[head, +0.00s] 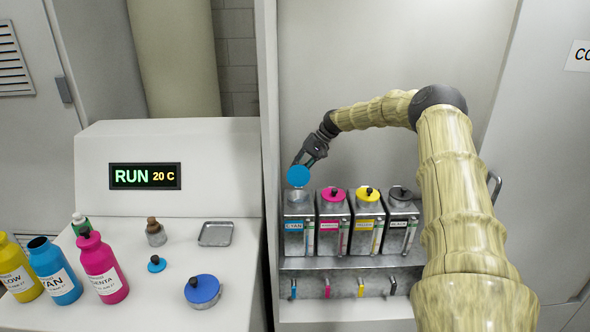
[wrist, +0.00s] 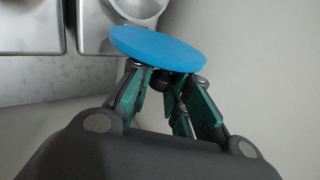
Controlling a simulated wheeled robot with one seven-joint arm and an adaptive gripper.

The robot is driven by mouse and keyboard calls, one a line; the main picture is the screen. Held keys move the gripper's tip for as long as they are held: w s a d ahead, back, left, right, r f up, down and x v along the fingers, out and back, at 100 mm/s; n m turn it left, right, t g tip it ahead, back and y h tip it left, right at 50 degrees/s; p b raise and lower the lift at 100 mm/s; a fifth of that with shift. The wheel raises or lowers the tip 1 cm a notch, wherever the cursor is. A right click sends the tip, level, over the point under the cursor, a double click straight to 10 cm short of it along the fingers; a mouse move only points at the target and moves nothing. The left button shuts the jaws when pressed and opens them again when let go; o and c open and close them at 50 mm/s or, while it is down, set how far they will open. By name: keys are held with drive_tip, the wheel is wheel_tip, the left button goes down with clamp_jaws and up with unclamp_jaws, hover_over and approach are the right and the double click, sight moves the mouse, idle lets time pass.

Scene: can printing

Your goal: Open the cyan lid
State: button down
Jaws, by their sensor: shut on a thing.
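The cyan lid (head: 299,176) is a flat blue disc, held tilted just above the cyan tank (head: 298,223) at the left end of the row. In the wrist view the lid (wrist: 157,48) sits at the fingertips, off the tank's round opening (wrist: 137,8). My gripper (head: 303,163) is shut on the lid's dark knob; its green-padded fingers (wrist: 163,82) close around it in the wrist view. The lid appears clear of the opening, which it partly hides in the head view.
Beside the cyan tank stand tanks with magenta (head: 334,195), yellow (head: 368,194) and black (head: 401,193) lids. On the left counter are an open cyan bottle (head: 55,270), a magenta bottle (head: 102,268), a small metal tray (head: 216,234) and a blue-lidded container (head: 202,290). The display reads RUN 20 C.

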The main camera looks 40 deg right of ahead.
drive_tip(key=c, duration=1.3)
unclamp_jaws()
drive_tip(key=v, duration=1.2)
drive_tip(key=shift+d+f, duration=0.1)
drive_tip(key=shift+d, duration=0.1)
drive_tip(key=shift+c, duration=0.4)
